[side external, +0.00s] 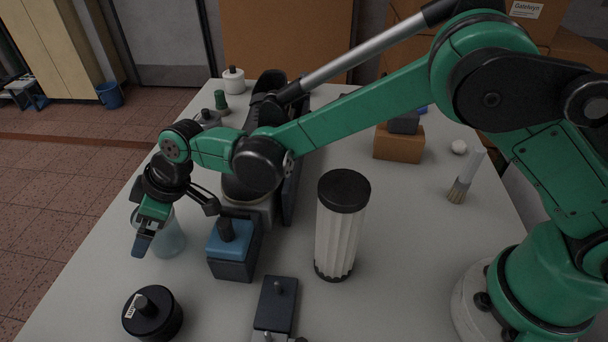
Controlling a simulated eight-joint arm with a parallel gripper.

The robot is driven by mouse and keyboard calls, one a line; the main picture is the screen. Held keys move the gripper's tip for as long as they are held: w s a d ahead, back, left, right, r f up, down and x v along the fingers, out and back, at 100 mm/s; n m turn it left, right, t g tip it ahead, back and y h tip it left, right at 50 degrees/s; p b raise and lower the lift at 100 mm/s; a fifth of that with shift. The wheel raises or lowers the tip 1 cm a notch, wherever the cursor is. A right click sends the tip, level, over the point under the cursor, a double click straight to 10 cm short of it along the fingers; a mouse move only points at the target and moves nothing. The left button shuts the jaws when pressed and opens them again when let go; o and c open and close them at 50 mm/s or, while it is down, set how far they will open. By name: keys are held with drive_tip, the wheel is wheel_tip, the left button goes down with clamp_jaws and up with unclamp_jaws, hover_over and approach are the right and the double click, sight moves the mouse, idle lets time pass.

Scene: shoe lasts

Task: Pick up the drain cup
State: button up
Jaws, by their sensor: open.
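A translucent pale-blue cup (170,243), which looks like the drain cup, stands near the left edge of the table. My gripper (176,222) is open above and around it. One finger, with a dark blue tip, hangs in front of the cup's left side. The other finger is at the right, near the cup's upper right. The gripper hides part of the cup's top. I cannot tell whether either finger touches it.
A blue-topped block (232,249) stands close right of the cup. A black round canister (153,315) is in front. A ribbed white cylinder with a black lid (342,225) stands mid-table. A dark flat block (275,304) lies at the front. Free table (420,260) lies at the right.

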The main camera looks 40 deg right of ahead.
drive_tip(key=shift+f, duration=0.1)
drive_tip(key=c, duration=1.1)
